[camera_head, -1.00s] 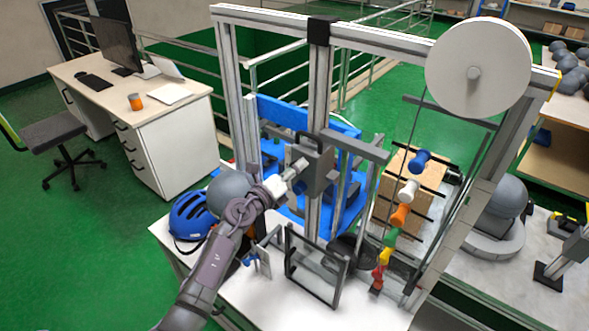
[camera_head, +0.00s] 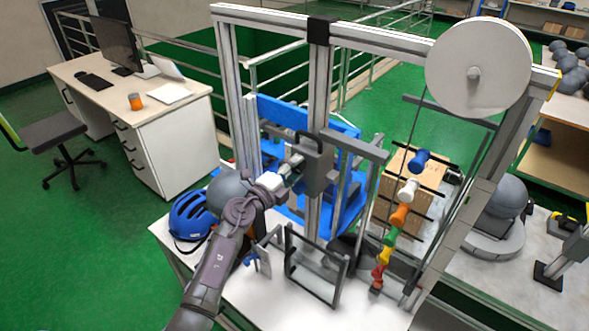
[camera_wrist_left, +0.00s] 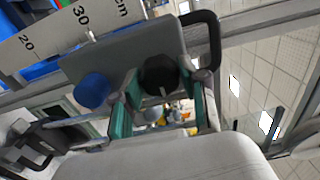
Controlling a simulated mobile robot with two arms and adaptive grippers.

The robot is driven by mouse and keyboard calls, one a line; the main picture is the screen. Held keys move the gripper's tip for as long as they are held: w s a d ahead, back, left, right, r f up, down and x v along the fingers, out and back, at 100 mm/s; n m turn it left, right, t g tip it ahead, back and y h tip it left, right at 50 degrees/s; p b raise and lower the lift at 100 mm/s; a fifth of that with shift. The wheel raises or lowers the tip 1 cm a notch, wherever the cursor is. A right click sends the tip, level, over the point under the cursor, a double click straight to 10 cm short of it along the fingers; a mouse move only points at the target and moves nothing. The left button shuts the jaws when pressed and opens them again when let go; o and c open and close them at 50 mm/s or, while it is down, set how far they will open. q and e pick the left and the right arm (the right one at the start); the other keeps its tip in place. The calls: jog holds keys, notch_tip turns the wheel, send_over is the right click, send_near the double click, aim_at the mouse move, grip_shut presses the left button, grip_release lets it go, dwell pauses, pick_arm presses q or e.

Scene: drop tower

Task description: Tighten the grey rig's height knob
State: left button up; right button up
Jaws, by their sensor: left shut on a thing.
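The grey rig's upright frame (camera_head: 319,90) stands on the white table and carries a grey carriage block (camera_head: 319,165) on its middle post. In the left wrist view the carriage plate (camera_wrist_left: 120,62) bears a black knob (camera_wrist_left: 160,75) and a blue knob (camera_wrist_left: 92,91). My left gripper (camera_head: 291,170) reaches the carriage from the left. In the left wrist view its teal-padded fingers (camera_wrist_left: 163,92) are shut on the black knob, one on each side. The gripper hides this knob in the head view. My right gripper is not in view.
A ruler (camera_wrist_left: 60,32) runs behind the carriage. A blue helmet (camera_head: 190,216) and a grey ball (camera_head: 228,188) are left of the rig. A black wire frame (camera_head: 315,265) stands in front. Coloured pieces (camera_head: 399,215) line the rig's right side, below a white disc (camera_head: 478,68).

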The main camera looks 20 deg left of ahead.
pick_arm(q)
jog(key=shift+r, duration=0.1)
dwell(0.4)
jog(key=o, duration=1.2)
jog(key=shift+c, duration=0.2)
jog(key=shift+s+a, duration=0.15)
jog(key=shift+s, duration=0.15)
jog(key=v, duration=1.1)
jog(key=shift+s, duration=0.2)
jog(key=shift+r, duration=0.1)
